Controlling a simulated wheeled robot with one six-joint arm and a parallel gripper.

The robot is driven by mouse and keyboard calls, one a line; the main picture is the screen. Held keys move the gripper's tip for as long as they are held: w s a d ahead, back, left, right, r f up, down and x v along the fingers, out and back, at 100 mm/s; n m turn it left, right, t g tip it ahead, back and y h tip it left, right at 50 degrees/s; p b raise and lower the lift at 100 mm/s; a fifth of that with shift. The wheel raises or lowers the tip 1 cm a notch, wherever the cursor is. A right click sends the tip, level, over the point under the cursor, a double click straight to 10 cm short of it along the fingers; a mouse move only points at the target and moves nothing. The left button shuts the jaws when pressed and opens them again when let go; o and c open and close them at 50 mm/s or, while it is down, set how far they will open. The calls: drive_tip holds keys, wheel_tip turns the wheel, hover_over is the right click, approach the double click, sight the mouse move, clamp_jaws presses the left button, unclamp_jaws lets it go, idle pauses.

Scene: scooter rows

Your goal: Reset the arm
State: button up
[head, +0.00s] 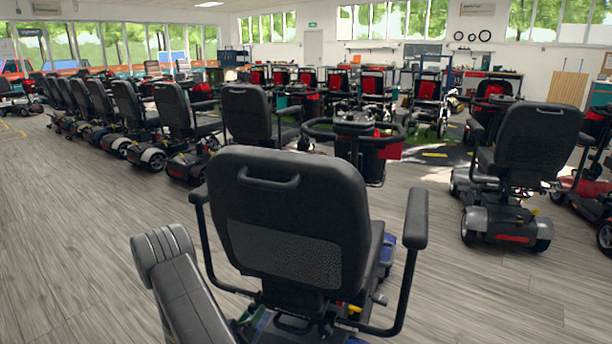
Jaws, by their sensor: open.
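Part of my arm (185,290) shows at the lower left, a dark grey link rising to a ribbed, rounded joint. It stands left of the near scooter's seat, close to its left armrest. I cannot tell from this view whether it touches the scooter. My gripper is not in view, and the rest of the arm is cut off by the bottom edge.
A black scooter seat (290,215) with armrests fills the centre close in front. Another scooter (520,170) stands at the right. A row of scooters (125,110) runs along the left, with more behind. Open wooden floor (70,230) lies at the left.

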drive_tip(key=m+b, duration=0.1)
drive_tip(key=m, duration=0.3)
drive_tip(key=shift+f, duration=0.1)
drive_tip(key=shift+a+m, duration=0.1)
drive_tip(key=shift+m, duration=1.4)
